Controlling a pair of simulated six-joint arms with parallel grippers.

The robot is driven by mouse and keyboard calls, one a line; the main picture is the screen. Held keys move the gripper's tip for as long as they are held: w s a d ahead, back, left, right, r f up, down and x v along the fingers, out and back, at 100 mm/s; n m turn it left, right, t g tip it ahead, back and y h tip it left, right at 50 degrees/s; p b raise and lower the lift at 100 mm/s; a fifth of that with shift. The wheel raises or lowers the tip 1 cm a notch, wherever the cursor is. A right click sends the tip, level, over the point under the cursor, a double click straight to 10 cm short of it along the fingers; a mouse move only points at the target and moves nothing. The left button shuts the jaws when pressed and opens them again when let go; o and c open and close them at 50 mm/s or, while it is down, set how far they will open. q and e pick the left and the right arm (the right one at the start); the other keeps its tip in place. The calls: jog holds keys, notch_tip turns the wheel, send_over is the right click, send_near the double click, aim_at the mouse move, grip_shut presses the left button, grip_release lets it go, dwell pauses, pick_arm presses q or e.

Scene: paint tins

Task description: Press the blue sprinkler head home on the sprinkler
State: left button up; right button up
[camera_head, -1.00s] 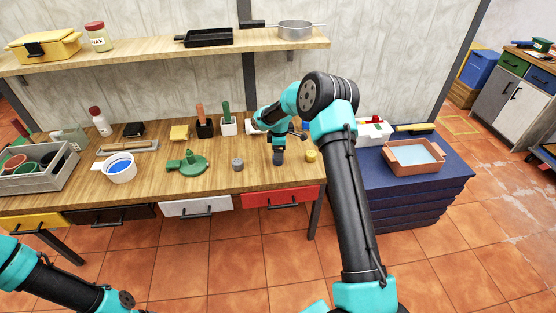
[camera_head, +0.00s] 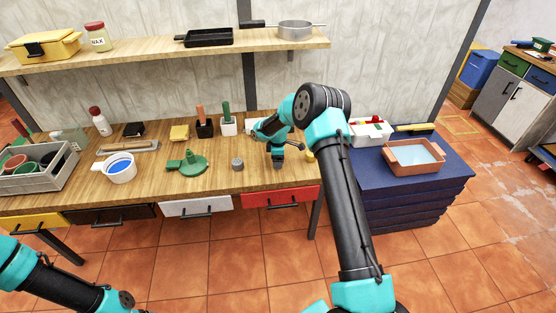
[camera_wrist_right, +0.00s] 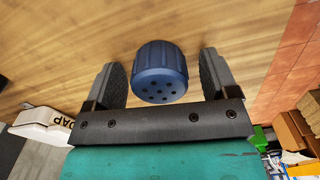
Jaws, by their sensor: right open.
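The blue sprinkler head (camera_wrist_right: 160,72) is a ribbed round cap with small holes in its near face. In the right wrist view it stands on the wooden bench between the two fingers of my right gripper (camera_head: 279,150). The fingers are open, with a gap on each side of the head. In the head view the gripper and wrist largely cover the head. A green piece with a round base (camera_head: 187,164), which looks like the sprinkler, sits further left on the bench. My left arm shows at the lower left; its gripper is out of view.
A grey cylinder (camera_head: 237,164) stands between the green piece and my right gripper. A yellow cylinder (camera_head: 310,155) is close to my right arm, partly hidden. A white pot with blue contents (camera_head: 120,172) and a grey crate (camera_head: 62,172) are at the left.

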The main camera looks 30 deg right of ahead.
jog(key=c, duration=1)
jog(key=shift+r, duration=0.1)
jog(key=shift+r, duration=1.6)
jog(key=shift+s+a+r, duration=0.1)
jog(key=shift+s+a, duration=0.05)
jog(key=shift+s, duration=0.15)
jog(key=s+a+r, duration=0.1)
jog(key=s+a, duration=0.7)
jog(key=s, duration=0.5)
jog(key=shift+r, duration=0.2)
jog(key=o, duration=0.3)
jog(key=shift+c, duration=0.9)
